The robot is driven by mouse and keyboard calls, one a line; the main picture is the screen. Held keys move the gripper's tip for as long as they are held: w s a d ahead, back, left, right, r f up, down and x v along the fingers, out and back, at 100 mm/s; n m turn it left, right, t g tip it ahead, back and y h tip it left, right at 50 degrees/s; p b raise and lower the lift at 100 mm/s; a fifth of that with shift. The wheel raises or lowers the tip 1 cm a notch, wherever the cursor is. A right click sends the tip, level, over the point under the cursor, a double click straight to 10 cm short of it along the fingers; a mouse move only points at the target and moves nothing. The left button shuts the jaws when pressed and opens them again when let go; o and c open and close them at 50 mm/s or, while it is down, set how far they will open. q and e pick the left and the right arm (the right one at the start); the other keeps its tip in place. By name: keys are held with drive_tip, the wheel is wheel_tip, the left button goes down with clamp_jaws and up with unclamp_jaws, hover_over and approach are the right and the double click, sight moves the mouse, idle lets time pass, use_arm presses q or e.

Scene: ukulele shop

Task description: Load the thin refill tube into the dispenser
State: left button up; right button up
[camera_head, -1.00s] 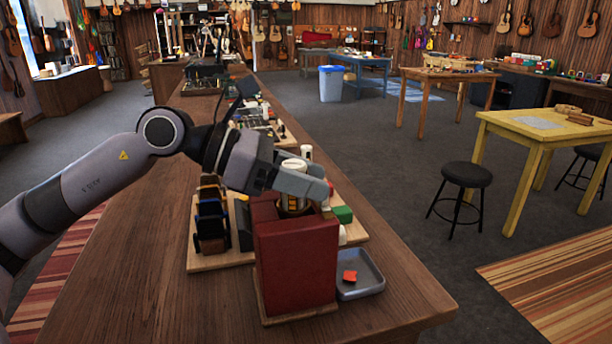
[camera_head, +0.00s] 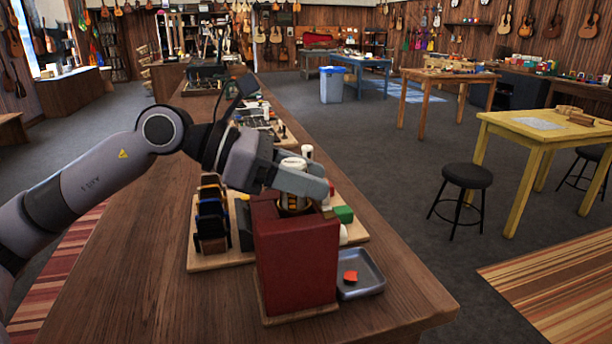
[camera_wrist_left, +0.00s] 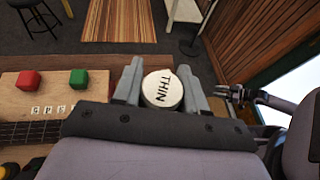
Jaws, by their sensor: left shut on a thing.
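My left gripper (camera_head: 296,181) is shut on the thin refill tube (camera_head: 292,164), which has a white cap and a dark, gold-banded lower part. The tube stands about upright over the top of the dark red dispenser (camera_head: 297,265). Its lower end is hidden by the dispenser's front, so I cannot tell how deep it sits. In the left wrist view the white cap (camera_wrist_left: 162,90) reads "THIN" between the two fingers. A small dark gripper (camera_wrist_left: 236,93), apparently my right one, shows at the right of that view; its jaw state is too small to tell.
A blue-grey tray (camera_head: 361,276) with a red piece stands right of the dispenser. A green block (camera_head: 343,214) and a dark rack (camera_head: 212,220) stand close by on a wooden board (camera_head: 205,262). The bench top left of the board is clear.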

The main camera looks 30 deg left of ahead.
use_arm(q)
drive_tip(key=shift+f+b, duration=0.65)
drive_tip(key=shift+b, duration=0.05)
idle(0.5)
drive_tip(key=o, duration=0.8)
drive_tip(key=shift+c, duration=0.2)
drive_tip(key=shift+s+a+b, duration=0.35)
drive_tip(key=shift+a+b, duration=0.2)
drive_tip(key=shift+b, duration=0.3)
drive_tip(key=b+v, duration=0.3)
drive_tip(key=shift+s+a+r, duration=0.1)
drive_tip(key=shift+r, duration=0.1)
drive_tip(key=b+v, duration=0.2)
drive_tip(key=v, duration=0.1)
drive_tip(key=shift+s+a+r+b, duration=0.1)
drive_tip(key=shift+r+b, duration=0.05)
drive_tip(key=shift+b, duration=0.25)
drive_tip(key=b+v, duration=0.1)
drive_tip(key=v, duration=0.2)
drive_tip(key=shift+r, duration=0.15)
